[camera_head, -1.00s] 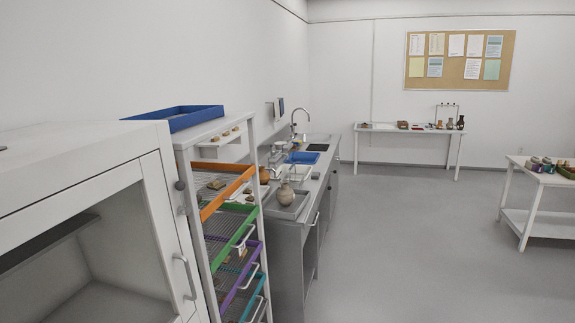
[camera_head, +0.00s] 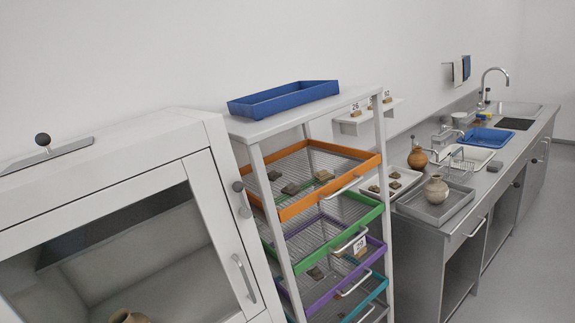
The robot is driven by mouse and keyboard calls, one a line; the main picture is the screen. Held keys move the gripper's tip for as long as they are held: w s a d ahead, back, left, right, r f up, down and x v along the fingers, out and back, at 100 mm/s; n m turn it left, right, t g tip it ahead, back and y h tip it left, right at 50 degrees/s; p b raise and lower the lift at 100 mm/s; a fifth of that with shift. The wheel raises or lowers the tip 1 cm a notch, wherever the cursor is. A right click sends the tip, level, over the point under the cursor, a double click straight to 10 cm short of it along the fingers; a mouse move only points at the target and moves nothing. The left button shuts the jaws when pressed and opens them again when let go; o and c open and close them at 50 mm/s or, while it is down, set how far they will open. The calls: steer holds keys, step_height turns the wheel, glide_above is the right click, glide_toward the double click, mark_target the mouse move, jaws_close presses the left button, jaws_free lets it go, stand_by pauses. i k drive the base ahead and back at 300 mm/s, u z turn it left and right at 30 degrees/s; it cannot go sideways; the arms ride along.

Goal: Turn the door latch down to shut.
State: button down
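A white cabinet (camera_head: 190,140) with a large-windowed front door (camera_head: 212,225) stands at the left. A vertical bar handle (camera_head: 244,277) is on the door's right part. Near the door's upper right edge is a small latch with a dark round knob (camera_head: 238,186) above a smaller round piece (camera_head: 245,212); the knob appears to point up. The door looks about flush with the cabinet, but I cannot tell whether it is fully closed. A brown pot (camera_head: 128,316) shows partly inside, cut off by the lower edge. My gripper is not in view.
A ball-ended lever (camera_head: 43,140) sits on the cabinet top. Right beside the cabinet stands a rack (camera_head: 262,125) with coloured mesh drawers and a blue tray (camera_head: 284,99) on top. A sink counter (camera_head: 480,190) follows, with a jug (camera_head: 436,189). Floor is clear at lower right.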

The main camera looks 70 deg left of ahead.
mark_target(237, 187)
steer(key=u, duration=0.4)
steer(key=i, duration=0.9)
steer(key=u, duration=0.65)
